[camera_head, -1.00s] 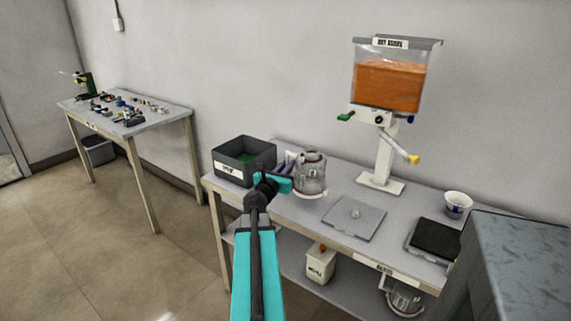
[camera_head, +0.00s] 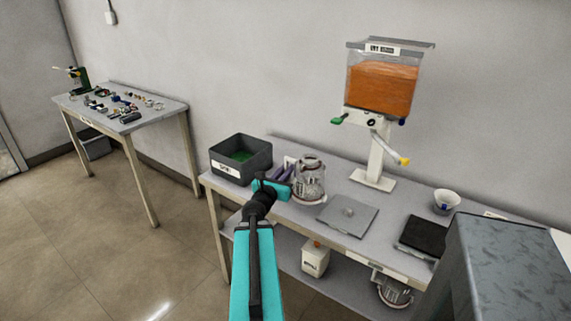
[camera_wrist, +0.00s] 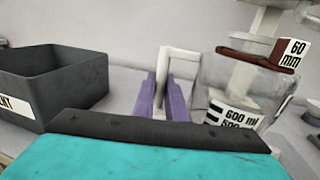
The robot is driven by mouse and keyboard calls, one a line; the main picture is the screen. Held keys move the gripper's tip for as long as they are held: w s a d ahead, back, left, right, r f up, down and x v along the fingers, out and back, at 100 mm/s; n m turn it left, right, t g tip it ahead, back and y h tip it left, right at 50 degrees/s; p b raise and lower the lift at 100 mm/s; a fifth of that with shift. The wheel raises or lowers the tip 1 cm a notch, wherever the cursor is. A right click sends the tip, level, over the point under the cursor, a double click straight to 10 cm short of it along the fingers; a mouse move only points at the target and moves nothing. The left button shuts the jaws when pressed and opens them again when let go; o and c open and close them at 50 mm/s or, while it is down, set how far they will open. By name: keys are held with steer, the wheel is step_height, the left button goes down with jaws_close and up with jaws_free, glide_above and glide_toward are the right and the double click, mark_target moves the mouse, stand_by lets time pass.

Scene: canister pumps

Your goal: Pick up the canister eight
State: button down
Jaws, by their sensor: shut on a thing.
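A clear canister (camera_head: 309,182) with a pale handle is on the worktable, right of the dark box. No number eight is readable on it. In the wrist view the canister (camera_wrist: 240,88) shows a "60 mm" tag, a dark red band and a "600 ml" label. My gripper (camera_head: 286,170) reaches it from the left. Its two purple fingers (camera_wrist: 165,88) are shut on the white handle (camera_wrist: 178,62). The teal gripper body hides the lower part of the wrist view. I cannot tell whether the canister's base touches the table.
A dark box (camera_head: 240,160) stands left of the canister. A grey plate (camera_head: 348,215) lies to its right. Behind is a dispenser (camera_head: 382,85) with orange contents. A white cup (camera_head: 446,201) and black scale (camera_head: 427,237) stand farther right. Another canister (camera_head: 393,291) sits on the lower shelf.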

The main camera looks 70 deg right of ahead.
mark_target(305, 175)
steer(key=shift+s+a+r+p, duration=0.15)
steer(key=shift+a+r+p, duration=0.1)
steer(key=shift+p, duration=0.6)
steer(key=s+a+p, duration=0.1)
steer(key=p, duration=0.3)
steer(key=s+a+p, duration=0.1)
steer(key=a+p, duration=0.1)
steer(key=p, duration=0.3)
steer(key=s+a+p, duration=0.1)
steer(key=a+p, duration=0.1)
steer(key=p, duration=0.3)
steer(key=shift+r, duration=0.2)
steer(key=shift+s+a, duration=0.1)
